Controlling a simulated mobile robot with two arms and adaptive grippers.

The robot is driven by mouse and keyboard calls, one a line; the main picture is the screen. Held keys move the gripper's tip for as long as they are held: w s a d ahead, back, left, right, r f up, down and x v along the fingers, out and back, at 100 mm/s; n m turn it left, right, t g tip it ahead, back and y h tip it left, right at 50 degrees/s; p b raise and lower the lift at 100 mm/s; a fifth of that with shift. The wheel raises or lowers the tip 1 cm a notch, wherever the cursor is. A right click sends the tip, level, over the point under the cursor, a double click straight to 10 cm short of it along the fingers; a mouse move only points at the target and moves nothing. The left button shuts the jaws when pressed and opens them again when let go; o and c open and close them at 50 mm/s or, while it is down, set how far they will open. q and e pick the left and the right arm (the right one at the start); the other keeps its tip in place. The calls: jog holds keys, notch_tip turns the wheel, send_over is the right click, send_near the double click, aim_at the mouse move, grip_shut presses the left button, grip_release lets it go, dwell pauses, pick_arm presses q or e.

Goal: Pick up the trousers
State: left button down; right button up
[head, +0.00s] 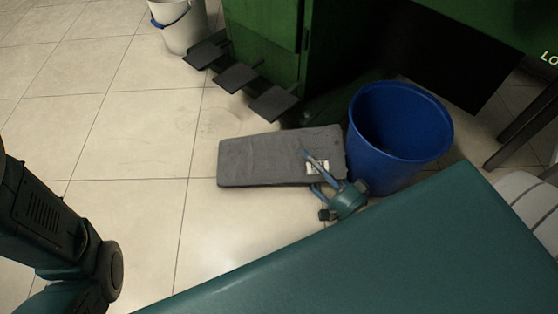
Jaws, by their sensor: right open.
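The trousers (262,160) look like a flat, grey folded bundle lying on the tiled floor, with a small pale tag near the right end. My right gripper (319,187) is open over the right front corner of the bundle. One finger overlaps the bundle near the tag and the other is over the floor at its front edge. I cannot tell whether the gripper touches the cloth. My left arm shows at the left edge, and its gripper is outside the view.
A blue bin (400,135) stands close to the right end of the trousers. A green machine (262,42) with dark pedals (236,77) stands behind. A white bucket (181,27) stands at the back. Floor to the left of the trousers is clear. Dark legs (522,122) stand at right.

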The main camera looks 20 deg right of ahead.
jog(key=shift+w+a+r, duration=0.1)
jog(key=shift+w, duration=0.35)
jog(key=shift+c, duration=0.5)
grip_shut()
jog(key=shift+r, duration=0.15)
